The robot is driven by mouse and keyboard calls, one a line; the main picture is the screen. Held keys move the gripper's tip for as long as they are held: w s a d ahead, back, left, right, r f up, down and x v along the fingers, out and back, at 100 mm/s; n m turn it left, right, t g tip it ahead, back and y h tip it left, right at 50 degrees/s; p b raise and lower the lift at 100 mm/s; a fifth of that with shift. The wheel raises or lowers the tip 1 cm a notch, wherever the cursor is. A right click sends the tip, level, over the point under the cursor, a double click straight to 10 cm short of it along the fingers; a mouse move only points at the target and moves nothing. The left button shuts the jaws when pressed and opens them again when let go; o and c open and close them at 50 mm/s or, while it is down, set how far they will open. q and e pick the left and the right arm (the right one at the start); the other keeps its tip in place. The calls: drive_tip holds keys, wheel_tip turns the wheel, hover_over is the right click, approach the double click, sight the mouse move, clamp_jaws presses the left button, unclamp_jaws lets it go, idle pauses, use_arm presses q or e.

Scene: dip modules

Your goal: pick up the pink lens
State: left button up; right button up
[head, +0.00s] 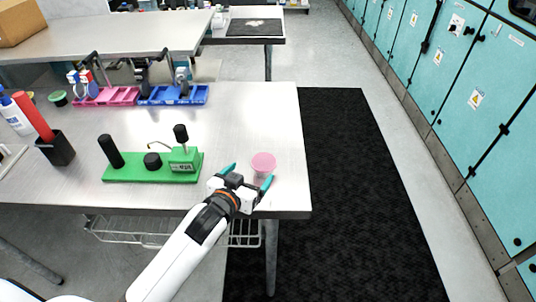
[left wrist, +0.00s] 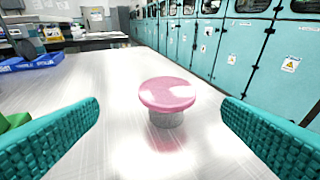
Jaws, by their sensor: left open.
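The pink lens (head: 263,161) is a round, flat, glossy disc near the right front part of the table. In the left wrist view the pink lens (left wrist: 168,94) sits on top of a short greyish cylindrical stand (left wrist: 166,119). My left gripper (head: 249,177) is open, its two teal fingers on either side of the lens in the head view. In the left wrist view the left gripper (left wrist: 160,135) has its fingers wide apart, with the lens centred just beyond them and not touched. My right gripper is not in view.
A green device (head: 150,178) with black knobs stands left of my left gripper. Pink (head: 108,97) and blue (head: 172,101) trays are at the table's back. A black cup (head: 57,150) with a red item stands at left. The table's right side is clear.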

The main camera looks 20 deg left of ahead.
sight(263, 161)
use_arm(q)
drive_tip(key=x, duration=0.3)
drive_tip(key=shift+w+d+p, duration=0.1)
drive_tip(key=shift+w+p, duration=0.2)
drive_tip(key=shift+w+f, duration=0.1)
drive_tip(key=shift+w, duration=0.2)
drive_tip(key=x, duration=0.2)
drive_tip(key=d+p+x, duration=0.1)
drive_tip(key=x, duration=0.2)
drive_tip(key=shift+w, duration=0.3)
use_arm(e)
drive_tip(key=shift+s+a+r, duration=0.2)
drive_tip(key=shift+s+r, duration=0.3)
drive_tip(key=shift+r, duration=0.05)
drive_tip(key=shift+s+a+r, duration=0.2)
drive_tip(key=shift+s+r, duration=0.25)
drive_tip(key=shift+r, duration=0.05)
use_arm(q)
drive_tip(key=shift+s, duration=0.1)
drive_tip(key=shift+c, duration=0.4)
drive_tip(key=c, duration=1)
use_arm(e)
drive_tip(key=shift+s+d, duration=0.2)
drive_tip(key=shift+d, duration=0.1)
